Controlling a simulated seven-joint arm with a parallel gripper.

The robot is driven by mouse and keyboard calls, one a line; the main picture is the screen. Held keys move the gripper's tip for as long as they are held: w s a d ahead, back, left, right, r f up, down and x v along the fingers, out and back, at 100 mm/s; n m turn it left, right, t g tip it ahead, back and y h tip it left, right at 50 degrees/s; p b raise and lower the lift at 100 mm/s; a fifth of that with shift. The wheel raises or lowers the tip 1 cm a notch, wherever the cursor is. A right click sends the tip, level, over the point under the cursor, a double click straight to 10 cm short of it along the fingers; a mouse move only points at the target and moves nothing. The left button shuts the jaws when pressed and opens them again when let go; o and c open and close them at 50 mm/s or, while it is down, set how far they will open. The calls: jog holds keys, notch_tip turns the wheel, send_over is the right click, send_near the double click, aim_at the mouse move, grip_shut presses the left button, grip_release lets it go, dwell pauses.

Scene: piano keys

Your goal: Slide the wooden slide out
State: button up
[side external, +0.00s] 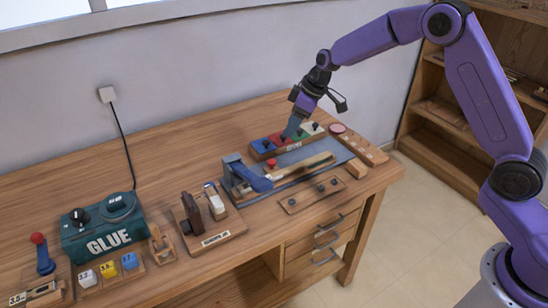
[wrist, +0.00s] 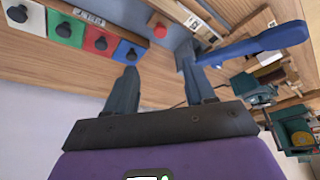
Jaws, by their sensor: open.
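A light wooden bar (side external: 305,167), the likeliest wooden slide, lies lengthwise on a grey-blue strip on the workbench, beside a blue lever device (side external: 243,177). A red knob (side external: 271,163) stands near its left end. My gripper (side external: 291,133) points down over the row of coloured blocks with black knobs (side external: 264,146), behind the wooden bar. In the wrist view my gripper (wrist: 164,78) has its two grey fingers apart with nothing between them. The red knob (wrist: 160,29) and blue lever (wrist: 262,43) appear beyond the fingers. The bar is hard to make out there.
A wooden board with knobs (side external: 312,193) lies near the front edge. A tray with a pink disc (side external: 338,129) is at the right. A wooden stand (side external: 208,221), green glue box (side external: 103,226) and small coloured cubes (side external: 108,269) stand left. The back-left bench is clear.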

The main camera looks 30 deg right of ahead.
aim_at(272, 161)
jog(key=x, duration=1.4)
jog(key=shift+w+a+f, duration=0.1)
jog(key=shift+f, duration=0.3)
jog(key=shift+c, duration=0.3)
